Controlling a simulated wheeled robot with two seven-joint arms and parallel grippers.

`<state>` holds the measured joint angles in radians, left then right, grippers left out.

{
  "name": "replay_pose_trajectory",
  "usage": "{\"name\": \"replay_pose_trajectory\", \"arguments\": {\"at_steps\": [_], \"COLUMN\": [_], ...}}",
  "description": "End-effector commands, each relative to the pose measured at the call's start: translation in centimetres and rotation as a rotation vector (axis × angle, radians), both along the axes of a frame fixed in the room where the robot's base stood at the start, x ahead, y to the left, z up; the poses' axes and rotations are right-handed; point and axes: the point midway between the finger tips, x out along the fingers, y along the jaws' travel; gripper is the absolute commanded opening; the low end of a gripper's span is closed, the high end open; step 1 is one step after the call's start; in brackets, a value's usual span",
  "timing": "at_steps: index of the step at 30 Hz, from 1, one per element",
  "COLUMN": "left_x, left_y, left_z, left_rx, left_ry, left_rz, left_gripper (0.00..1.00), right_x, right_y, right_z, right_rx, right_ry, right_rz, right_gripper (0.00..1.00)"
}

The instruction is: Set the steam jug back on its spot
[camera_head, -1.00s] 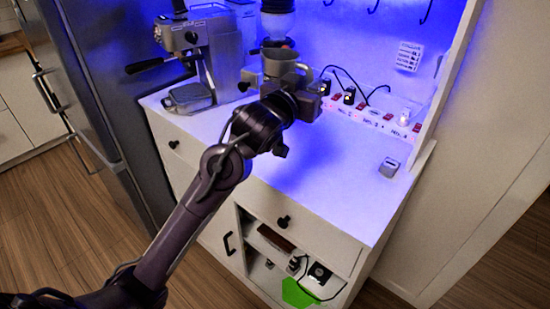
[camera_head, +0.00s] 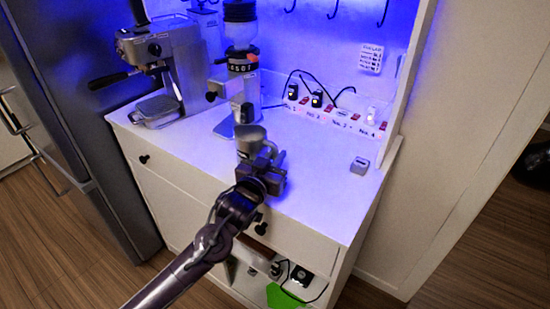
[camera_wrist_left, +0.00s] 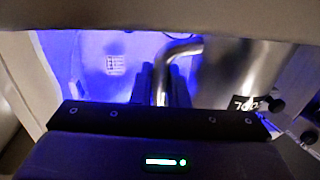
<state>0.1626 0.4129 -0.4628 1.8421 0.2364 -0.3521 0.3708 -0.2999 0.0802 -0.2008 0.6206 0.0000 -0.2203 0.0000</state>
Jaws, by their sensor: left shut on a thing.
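The steam jug (camera_head: 250,138) is a grey metal jug at the front middle of the white counter in the head view. My left gripper (camera_head: 258,160) is shut on it from the front. In the left wrist view, the jug's shiny body (camera_wrist_left: 240,75) fills the right side, and its curved handle (camera_wrist_left: 172,62) passes between the fingers (camera_wrist_left: 162,88). The jug looks upright. The gripper hides its lower part, so I cannot tell whether it touches the counter. My right gripper is in neither view.
The espresso machine (camera_head: 165,62) stands at the back left, with the grinder (camera_head: 240,62) beside it. Several plugs with cables sit on a labelled power strip (camera_head: 330,118) along the back. A small grey box (camera_head: 360,165) lies at the right. The counter's right half (camera_head: 310,180) is mostly clear.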

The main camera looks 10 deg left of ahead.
Motion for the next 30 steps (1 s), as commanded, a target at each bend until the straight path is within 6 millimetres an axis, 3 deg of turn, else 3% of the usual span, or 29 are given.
{"name": "replay_pose_trajectory", "arguments": {"at_steps": [13, 14, 19, 30], "left_x": [0.0, -0.01, -0.01, -0.36], "left_y": [0.02, 0.03, 0.02, 0.08], "left_z": [-0.81, -0.91, -0.83, -0.61], "left_rx": [0.0, 0.0, 0.0, 0.0], "left_ry": [-0.002, 0.0, 0.0, 0.001], "left_rz": [0.0, 0.0, 0.0, 0.0], "left_gripper": [0.0, 0.15, 0.35, 0.35], "right_x": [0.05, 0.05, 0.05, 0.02], "right_y": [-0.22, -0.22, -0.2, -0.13], "right_z": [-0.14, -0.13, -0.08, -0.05], "right_rx": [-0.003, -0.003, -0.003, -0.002], "right_ry": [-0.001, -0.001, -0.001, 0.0], "right_rz": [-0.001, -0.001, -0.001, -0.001], "right_gripper": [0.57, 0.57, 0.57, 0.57]}}
